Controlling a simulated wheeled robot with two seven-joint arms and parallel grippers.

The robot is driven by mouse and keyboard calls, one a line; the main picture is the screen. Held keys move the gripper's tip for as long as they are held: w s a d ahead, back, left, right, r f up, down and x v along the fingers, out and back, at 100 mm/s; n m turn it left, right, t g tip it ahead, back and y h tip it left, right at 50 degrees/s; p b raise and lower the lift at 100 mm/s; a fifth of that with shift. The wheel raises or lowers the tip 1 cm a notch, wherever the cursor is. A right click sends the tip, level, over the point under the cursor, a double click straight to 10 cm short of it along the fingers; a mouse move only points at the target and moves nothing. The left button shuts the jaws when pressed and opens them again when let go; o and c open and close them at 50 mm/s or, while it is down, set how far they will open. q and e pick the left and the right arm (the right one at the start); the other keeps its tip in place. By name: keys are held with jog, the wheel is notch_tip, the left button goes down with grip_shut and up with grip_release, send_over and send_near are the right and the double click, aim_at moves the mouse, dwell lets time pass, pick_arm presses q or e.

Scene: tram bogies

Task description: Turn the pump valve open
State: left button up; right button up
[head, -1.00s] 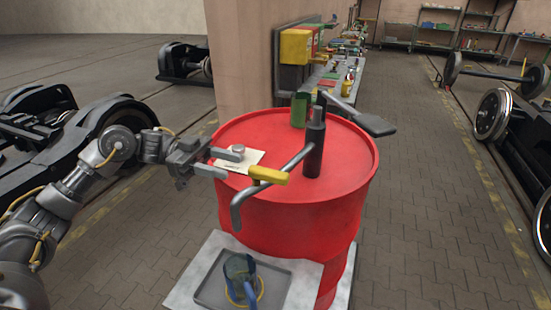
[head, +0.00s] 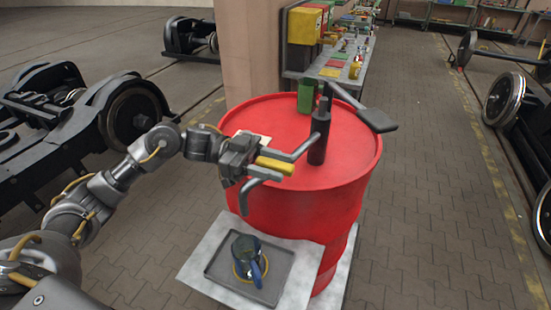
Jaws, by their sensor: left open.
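The yellow valve handle (head: 275,165) sits on the spout. My left gripper (head: 273,172) is open at the valve, and its fingers point right, one above and one below the yellow handle in the picture. I cannot tell whether they touch it. The gripper hides part of the spout. My right gripper is not in view.
A blue-green jug (head: 246,254) stands in a grey tray (head: 222,277) on a pale stand below the spout. A green container (head: 305,95) is on or behind the drum's far rim. Wheelsets and bogies stand left and right. Paved floor is clear at right.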

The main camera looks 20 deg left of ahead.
pick_arm(q)
jog(key=shift+d, duration=0.15)
jog(key=shift+c, duration=0.3)
grip_shut()
jog(key=shift+f, duration=0.1)
